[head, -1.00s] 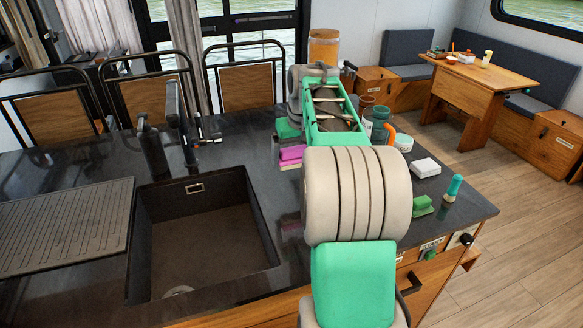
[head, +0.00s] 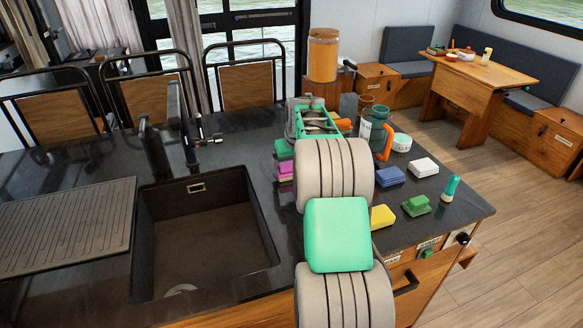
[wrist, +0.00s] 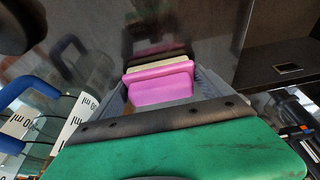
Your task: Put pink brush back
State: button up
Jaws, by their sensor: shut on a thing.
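The pink brush (head: 286,172) has a pink body and a pale layer. In the head view it is low beside my forearm, over the dark counter, right of the sink. In the wrist view the pink brush (wrist: 162,86) sits between the grey fingers of my gripper (wrist: 160,98), which is shut on it. I cannot tell whether the brush touches the counter. In the head view my gripper (head: 284,154) is partly hidden by my arm. Other coloured blocks or brushes stand to the right: yellow (head: 382,216), green (head: 416,206), blue (head: 391,175) and white (head: 423,167).
A teal-topped brush (head: 451,187) stands near the right counter edge. A glass jug with an orange handle (head: 378,135), cups and a white round tub (head: 401,143) stand behind the blocks. An orange dispenser (head: 323,55) is at the back. The sink (head: 205,235) opens to the left.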

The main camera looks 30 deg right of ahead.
jog(key=o, duration=1.2)
